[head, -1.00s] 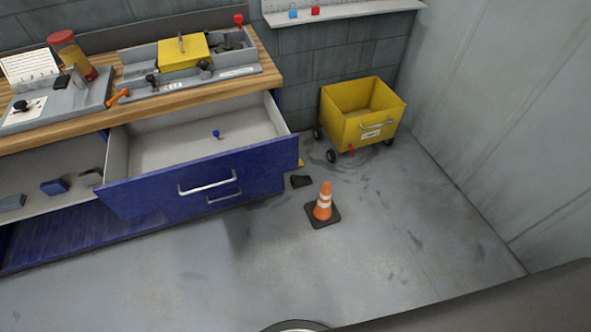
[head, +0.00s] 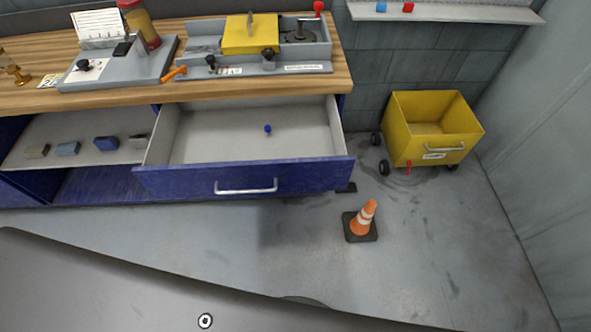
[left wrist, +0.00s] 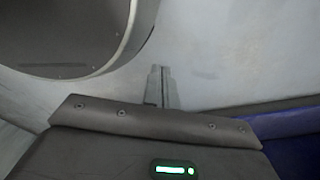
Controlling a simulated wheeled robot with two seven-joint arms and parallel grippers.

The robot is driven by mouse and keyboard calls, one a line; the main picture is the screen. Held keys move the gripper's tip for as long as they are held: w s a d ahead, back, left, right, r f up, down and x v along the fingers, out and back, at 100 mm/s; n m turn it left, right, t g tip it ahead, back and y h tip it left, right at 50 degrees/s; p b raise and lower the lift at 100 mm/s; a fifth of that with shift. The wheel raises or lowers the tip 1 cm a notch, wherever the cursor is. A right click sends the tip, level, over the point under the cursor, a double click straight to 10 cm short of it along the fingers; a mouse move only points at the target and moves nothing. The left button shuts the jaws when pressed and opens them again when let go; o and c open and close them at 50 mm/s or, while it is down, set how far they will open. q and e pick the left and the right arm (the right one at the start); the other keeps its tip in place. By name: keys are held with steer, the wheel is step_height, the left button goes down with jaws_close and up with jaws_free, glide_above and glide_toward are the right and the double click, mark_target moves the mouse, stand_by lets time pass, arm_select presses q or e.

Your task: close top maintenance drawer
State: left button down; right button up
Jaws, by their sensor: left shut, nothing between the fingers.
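The top maintenance drawer (head: 300,179) is blue with a silver bar handle (head: 246,188). Neither gripper shows in the head view.
An orange cone (head: 363,219) stands on the floor right of the drawer's front. A yellow wheeled cart (head: 410,150) stands at the right by the wall. An open shelf (head: 75,128) with small blocks lies left of the drawer. Floor before the drawer is mostly clear.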

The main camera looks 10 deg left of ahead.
arm_select(q)
steer(key=s, duration=0.3)
steer(key=m+t+h+b, duration=0.95)
steer(key=m+t, duration=0.45)
steer(key=m, duration=0.8)
glide_toward(299, 179)
steer(key=s, duration=0.8)
steer(key=shift+y, duration=0.35)
steer(key=w+d, duration=0.1)
steer(key=w, duration=0.3)
steer(key=w+d+p, duration=0.1)
steer(key=w, duration=0.3)
steer(key=w+d, duration=0.1)
steer(key=w, duration=0.3)
steer(key=shift+d+r, duration=0.1)
steer(key=shift+d, duration=0.1)
steer(key=shift+w+a, duration=0.1)
steer(key=shift+w, duration=0.3)
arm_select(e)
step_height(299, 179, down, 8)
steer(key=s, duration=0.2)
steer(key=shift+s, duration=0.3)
